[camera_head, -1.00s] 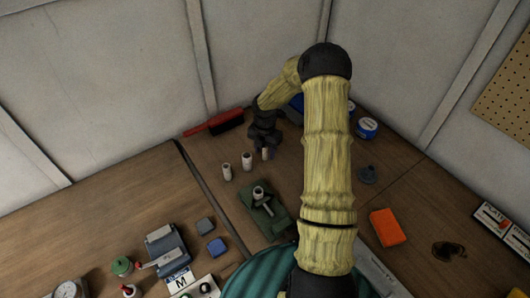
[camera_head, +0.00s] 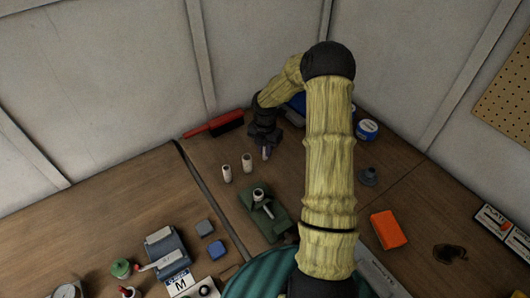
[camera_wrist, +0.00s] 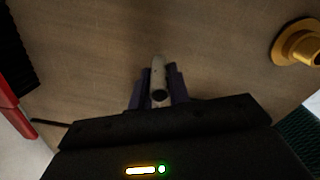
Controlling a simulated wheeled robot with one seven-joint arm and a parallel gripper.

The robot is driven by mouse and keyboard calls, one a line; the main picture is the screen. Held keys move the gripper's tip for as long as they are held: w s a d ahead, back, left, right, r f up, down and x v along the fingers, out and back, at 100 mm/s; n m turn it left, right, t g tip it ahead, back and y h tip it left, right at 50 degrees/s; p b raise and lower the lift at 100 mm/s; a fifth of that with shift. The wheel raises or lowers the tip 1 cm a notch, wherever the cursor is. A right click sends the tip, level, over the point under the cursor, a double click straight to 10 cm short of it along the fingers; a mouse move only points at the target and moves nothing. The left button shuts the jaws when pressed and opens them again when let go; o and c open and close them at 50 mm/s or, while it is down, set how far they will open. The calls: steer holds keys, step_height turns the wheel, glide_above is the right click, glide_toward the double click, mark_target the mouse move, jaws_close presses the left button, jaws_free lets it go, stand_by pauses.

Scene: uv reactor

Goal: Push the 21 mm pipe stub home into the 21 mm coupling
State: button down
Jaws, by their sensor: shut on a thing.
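My gripper (camera_head: 266,152) is at the back of the bench, pointing down, its jaws shut on a pale pipe stub (camera_wrist: 158,72). In the wrist view the stub stands between the two dark fingers (camera_wrist: 158,84), with a dark round opening at its near end. In the head view only a little of it shows below the jaws. Two more pale stubs stand upright to its left, one nearer (camera_head: 247,162) and one farther (camera_head: 227,173). A green fixture (camera_head: 277,227) in front holds an upright pale fitting (camera_head: 258,193), apart from my gripper; I cannot read which piece is 21 mm.
A red brush (camera_head: 213,125) lies behind and left. A grey flanged piece (camera_head: 368,175), an orange block (camera_head: 388,228) and a blue-and-white tin (camera_head: 367,128) are on the right. A grey device (camera_head: 166,250) stands front left. Bare wood lies around the stubs.

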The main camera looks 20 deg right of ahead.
step_height(320, 180, up, 9)
steer(key=shift+f+b, duration=0.2)
steer(key=shift+b, duration=0.5)
steer(key=shift+s+a+f, duration=0.1)
